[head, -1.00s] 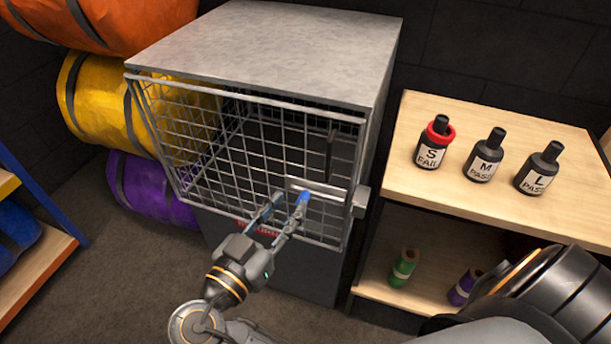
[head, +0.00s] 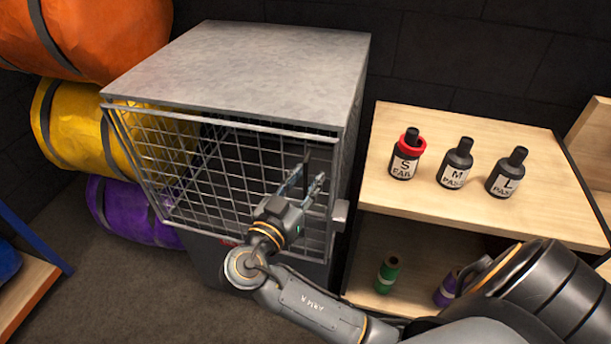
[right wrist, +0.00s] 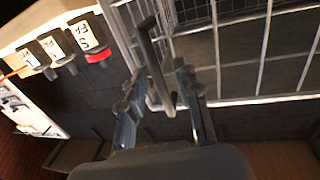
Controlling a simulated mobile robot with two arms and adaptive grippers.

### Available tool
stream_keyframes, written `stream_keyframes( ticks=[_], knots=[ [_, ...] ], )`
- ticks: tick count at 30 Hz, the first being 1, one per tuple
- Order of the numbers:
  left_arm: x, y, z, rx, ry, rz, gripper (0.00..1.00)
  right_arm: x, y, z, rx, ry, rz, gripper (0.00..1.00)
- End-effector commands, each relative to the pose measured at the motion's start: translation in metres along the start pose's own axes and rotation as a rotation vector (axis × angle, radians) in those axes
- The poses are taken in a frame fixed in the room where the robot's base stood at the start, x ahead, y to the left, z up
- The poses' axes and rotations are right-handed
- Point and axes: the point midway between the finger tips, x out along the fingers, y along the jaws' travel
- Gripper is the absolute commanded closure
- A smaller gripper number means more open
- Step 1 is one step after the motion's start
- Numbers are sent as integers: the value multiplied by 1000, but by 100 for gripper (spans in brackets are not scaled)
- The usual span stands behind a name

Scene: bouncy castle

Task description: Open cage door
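The cage door (head: 215,170) is a wire mesh panel on the front of a grey cage (head: 250,65). It looks shut or nearly so; I cannot tell if there is a small gap. A dark upright bar handle (head: 307,158) is near the door's right side. My right gripper (head: 305,182) is at the handle. In the right wrist view the handle (right wrist: 152,62) passes between my two open fingers (right wrist: 160,88); firm contact on both sides does not show. A latch block (head: 340,215) is at the right edge. My left gripper is out of view.
A wooden shelf (head: 400,222) stands close to the right of the cage, with several dark labelled bottles (head: 455,163) on top and spools below. Orange, yellow (head: 75,125) and purple rolls are stacked at the left. The floor (head: 130,290) in front is clear.

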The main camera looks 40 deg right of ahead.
Motion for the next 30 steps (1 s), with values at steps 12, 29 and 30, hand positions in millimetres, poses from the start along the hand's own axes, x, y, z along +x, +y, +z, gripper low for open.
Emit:
stream_keyframes(
  ticks=[12,29,30],
  knots=[
    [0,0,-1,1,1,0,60,2,0,0,-1,0,0,94],
    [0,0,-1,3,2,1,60,1,0,0,-1,-1,0,100],
    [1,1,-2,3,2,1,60,1,0,1,-1,-1,0,100]
  ],
)
